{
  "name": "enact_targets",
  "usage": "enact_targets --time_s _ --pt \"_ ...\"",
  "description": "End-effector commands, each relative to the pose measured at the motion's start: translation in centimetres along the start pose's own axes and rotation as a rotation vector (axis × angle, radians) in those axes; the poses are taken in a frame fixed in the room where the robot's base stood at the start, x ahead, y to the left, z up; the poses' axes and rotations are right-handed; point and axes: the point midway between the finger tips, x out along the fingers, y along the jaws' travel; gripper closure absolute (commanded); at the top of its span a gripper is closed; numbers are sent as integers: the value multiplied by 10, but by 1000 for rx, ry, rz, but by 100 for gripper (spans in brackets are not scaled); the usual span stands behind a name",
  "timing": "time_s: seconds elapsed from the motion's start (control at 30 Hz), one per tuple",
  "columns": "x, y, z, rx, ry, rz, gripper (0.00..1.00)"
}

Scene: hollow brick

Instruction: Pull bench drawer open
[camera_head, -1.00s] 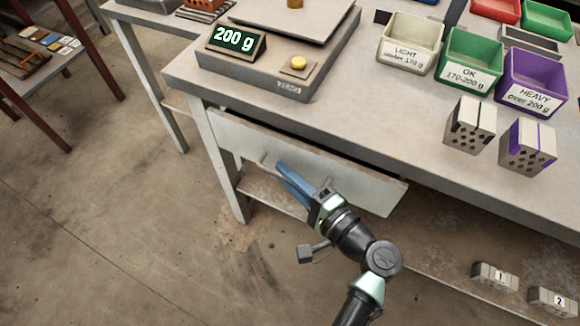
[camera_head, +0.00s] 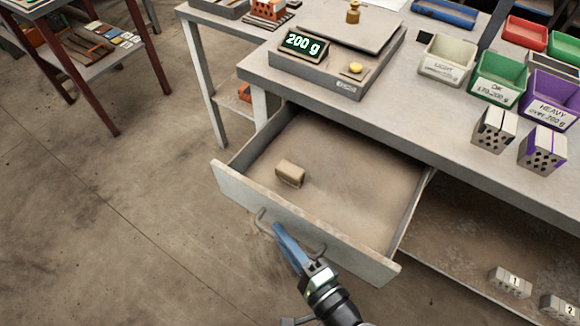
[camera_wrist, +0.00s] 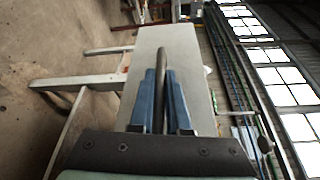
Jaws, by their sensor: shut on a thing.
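The bench drawer (camera_head: 345,180) is pulled well out from under the grey bench top, and its inside shows. A small tan block (camera_head: 290,173) lies on the drawer floor toward the left. The drawer's bar handle (camera_head: 262,218) is on its front panel (camera_head: 235,192). My gripper (camera_head: 277,228) has blue fingers and is shut on the handle. In the wrist view the dark handle bar (camera_wrist: 160,97) runs between the two blue fingers, in front of the pale drawer front (camera_wrist: 193,80).
On the bench stand a scale (camera_head: 335,70) reading 200 g, a white bin (camera_head: 447,62), a green bin (camera_head: 497,80), a purple bin (camera_head: 548,98) and two hollow bricks (camera_head: 494,130). Numbered blocks (camera_head: 510,282) sit on the lower shelf. The floor left of the drawer is clear.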

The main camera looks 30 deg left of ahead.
Motion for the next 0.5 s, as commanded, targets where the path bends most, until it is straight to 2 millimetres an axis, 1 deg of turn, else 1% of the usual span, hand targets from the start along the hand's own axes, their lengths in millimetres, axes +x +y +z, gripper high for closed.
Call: enact_targets --time_s 0.17,0.5 --pt "-3 1 5 0 3 0 100" --pt "-3 1 5 0 3 0 100"
